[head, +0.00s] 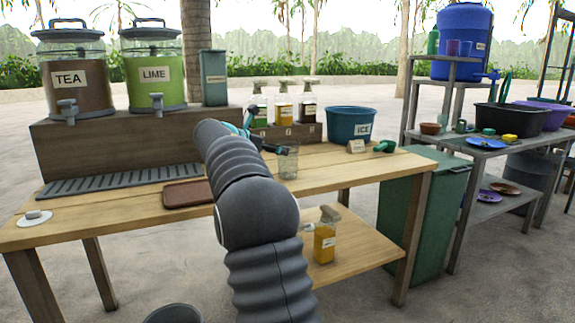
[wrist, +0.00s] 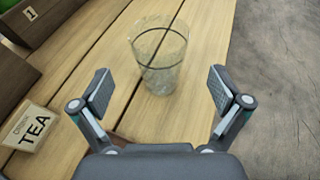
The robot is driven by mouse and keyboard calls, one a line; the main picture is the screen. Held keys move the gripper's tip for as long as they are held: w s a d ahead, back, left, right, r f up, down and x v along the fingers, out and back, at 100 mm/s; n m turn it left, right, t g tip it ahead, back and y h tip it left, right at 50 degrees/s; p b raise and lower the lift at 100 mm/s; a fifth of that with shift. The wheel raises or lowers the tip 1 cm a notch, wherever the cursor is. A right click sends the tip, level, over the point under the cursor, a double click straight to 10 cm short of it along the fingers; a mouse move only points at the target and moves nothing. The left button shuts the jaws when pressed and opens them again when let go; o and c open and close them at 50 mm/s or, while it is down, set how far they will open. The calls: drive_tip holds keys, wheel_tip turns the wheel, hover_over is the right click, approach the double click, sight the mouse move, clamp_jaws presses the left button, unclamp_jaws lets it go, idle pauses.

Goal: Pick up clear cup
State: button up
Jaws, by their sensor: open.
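The clear cup (head: 288,163) stands upright on the wooden table (head: 330,170), right of my arm in the head view. In the wrist view the clear cup (wrist: 160,60) stands ahead of my gripper (wrist: 158,90), roughly centred between the fingers. My gripper is open, with a finger to each side, and it holds nothing. In the head view my gripper (head: 270,147) is beside the cup and partly hidden by my arm.
A small TEA sign (wrist: 28,125) stands left of my gripper. A wooden rack (head: 285,132) of bottles and a blue ICE tub (head: 350,124) stand behind the cup. A brown tray (head: 186,193) lies to the left. The table's edge runs to the right in the wrist view.

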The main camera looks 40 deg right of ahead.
sight(288, 161)
drive_tip(key=shift+x, duration=3.7)
drive_tip(key=shift+a+f, duration=0.1)
drive_tip(key=shift+f, duration=0.05)
drive_tip(key=c, duration=1.2)
